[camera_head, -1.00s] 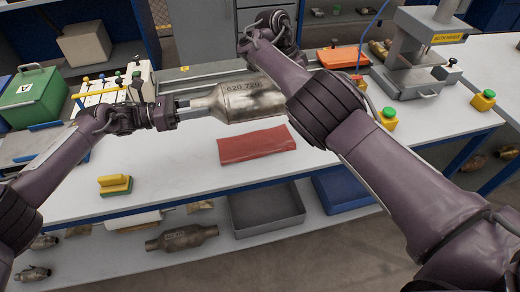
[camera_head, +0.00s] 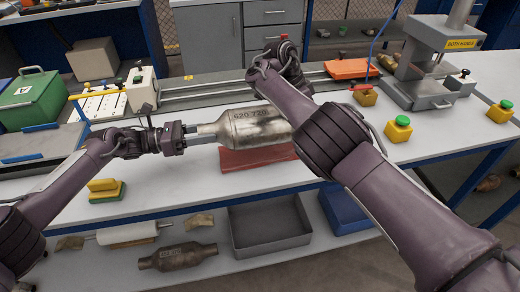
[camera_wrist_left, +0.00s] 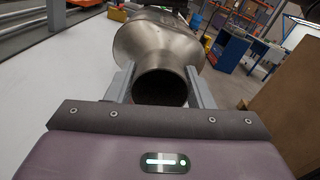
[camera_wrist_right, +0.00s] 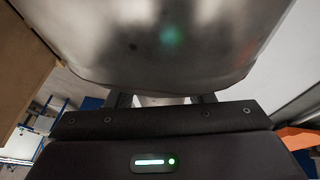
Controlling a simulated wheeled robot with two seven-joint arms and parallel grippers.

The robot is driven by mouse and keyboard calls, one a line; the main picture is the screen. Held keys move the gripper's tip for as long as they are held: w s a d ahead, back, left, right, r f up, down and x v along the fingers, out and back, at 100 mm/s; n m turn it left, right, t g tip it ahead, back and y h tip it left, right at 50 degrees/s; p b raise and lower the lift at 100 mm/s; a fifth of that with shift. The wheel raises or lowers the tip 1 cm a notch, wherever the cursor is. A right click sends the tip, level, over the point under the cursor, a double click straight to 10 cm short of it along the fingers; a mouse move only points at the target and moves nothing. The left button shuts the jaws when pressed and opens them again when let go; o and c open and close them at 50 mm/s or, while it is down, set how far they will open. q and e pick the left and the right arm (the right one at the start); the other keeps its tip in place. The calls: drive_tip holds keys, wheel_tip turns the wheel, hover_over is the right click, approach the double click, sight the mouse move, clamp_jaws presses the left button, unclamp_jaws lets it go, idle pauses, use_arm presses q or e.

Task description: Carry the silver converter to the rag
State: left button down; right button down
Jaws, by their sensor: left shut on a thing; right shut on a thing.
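The silver converter (camera_head: 255,126), marked 620 720, lies level in front of me, held between both arms. My left gripper (camera_head: 186,137) is shut on its left pipe end; the left wrist view shows the fingers on both sides of the pipe mouth (camera_wrist_left: 160,86). My right gripper (camera_wrist_right: 165,100) is shut on the converter's other end, which my right arm hides in the head view. The converter's body fills the top of the right wrist view. The red rag (camera_head: 255,160) lies flat on the bench, partly covered from view by the converter; I cannot tell whether they touch.
Green-topped yellow buttons (camera_head: 399,128) and a press (camera_head: 430,70) stand at the right. A grey tray (camera_head: 270,232) and another converter (camera_head: 178,256) are on the lower shelf.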

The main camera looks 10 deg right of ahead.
use_arm(q)
drive_tip(key=shift+d+r, duration=0.1)
drive_tip(key=shift+d, duration=0.2)
use_arm(e)
drive_tip(key=shift+a+f, duration=0.1)
drive_tip(key=shift+a, duration=0.2)
